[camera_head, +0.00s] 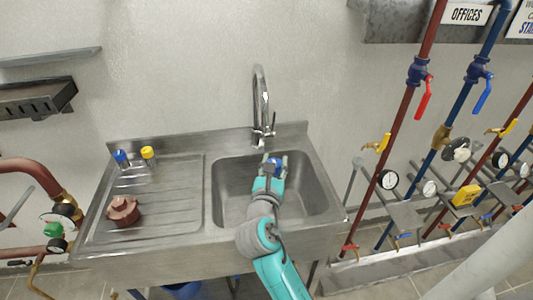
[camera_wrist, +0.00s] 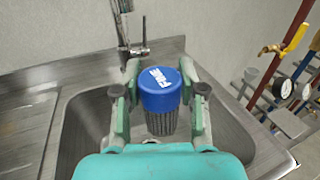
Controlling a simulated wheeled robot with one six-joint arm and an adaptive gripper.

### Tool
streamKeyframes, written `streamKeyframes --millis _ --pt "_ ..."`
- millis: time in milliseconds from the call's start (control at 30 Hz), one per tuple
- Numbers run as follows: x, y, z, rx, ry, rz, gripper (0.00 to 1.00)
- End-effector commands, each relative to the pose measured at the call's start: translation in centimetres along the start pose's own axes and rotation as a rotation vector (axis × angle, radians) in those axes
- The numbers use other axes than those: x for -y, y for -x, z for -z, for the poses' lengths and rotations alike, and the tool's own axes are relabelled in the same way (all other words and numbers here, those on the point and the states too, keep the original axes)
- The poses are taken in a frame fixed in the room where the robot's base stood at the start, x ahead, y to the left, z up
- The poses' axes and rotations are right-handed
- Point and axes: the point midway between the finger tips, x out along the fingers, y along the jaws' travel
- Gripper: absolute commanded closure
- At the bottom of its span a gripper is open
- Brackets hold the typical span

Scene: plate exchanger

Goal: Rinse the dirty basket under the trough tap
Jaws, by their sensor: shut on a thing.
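My gripper (camera_wrist: 160,104) is shut on a basket with a blue cap (camera_wrist: 160,90) and a dark mesh body (camera_wrist: 161,122). White lettering shows on the cap. The basket is upright between the fingers, over the sink trough (camera_wrist: 236,134). In the head view my gripper (camera_head: 269,172) is over the trough (camera_head: 230,195), with a bit of the blue cap (camera_head: 277,161) showing. The tap (camera_head: 262,105) stands behind the trough, beyond the basket; it also shows in the wrist view (camera_wrist: 124,32). No water stream is visible. Dirt on the mesh cannot be made out.
On the drainboard (camera_head: 165,225) left of the trough stand a blue-topped piece (camera_head: 121,157), a yellow-topped piece (camera_head: 148,153) and a red-brown fitting (camera_head: 123,211). Pipes with valves and gauges (camera_head: 388,179) line the right. A wall shelf (camera_head: 50,58) is at upper left.

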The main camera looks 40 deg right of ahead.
Motion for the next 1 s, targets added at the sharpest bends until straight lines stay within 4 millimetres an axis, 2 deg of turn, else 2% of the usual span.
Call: streamKeyframes --millis 367,1000 --pt "0.0 0.2 -0.2 0.001 -0.001 0.000 0.92" --pt "1.2 4.1 -3.5 0.002 -0.001 -0.001 0.92"
